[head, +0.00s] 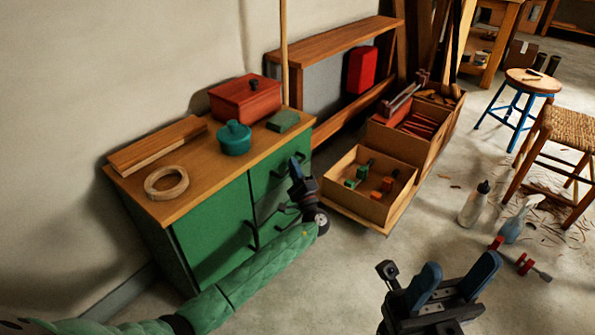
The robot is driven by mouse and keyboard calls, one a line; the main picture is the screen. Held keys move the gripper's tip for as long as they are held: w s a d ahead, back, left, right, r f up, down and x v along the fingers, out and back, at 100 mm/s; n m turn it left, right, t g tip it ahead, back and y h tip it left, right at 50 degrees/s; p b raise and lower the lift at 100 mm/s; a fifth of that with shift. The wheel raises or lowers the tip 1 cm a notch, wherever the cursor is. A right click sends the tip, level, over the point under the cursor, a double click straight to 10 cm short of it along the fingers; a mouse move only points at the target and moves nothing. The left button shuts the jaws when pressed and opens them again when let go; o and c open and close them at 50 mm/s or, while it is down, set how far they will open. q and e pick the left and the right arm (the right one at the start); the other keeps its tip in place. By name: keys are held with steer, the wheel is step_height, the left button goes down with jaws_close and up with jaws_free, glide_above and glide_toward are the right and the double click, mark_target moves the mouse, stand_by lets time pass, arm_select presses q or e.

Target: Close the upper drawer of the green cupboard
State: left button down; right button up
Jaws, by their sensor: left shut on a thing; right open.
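The green cupboard (208,238) stands against the wall at the left, under a wooden top. Its upper drawer (268,172) is at the right of the front, beside a wide green door. My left gripper (296,170) is at the right side of the upper drawer front, shut on the drawer's handle. The fingers hide most of that handle, and how far the drawer stands out is hard to tell. My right gripper (456,268) is open and empty over the floor at the lower right.
On the top are a red box (246,100), a teal pot (234,139), a wooden board (157,145), a ring (166,183) and a green block (283,121). An open crate (346,190) stands right of the cupboard. Bottles (474,206) and stools (530,82) are farther right.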

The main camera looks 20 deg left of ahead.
arm_select(q)
steer(key=shift+a, duration=0.2)
steer(key=c, duration=1.7)
jaws_free()
steer(key=shift+w, duration=0.1)
steer(key=shift+c, duration=0.2)
steer(key=v, duration=0.7)
steer(key=shift+s+d+f+p, duration=0.2)
steer(key=shift+s+p, duration=0.1)
steer(key=shift+p, duration=0.15)
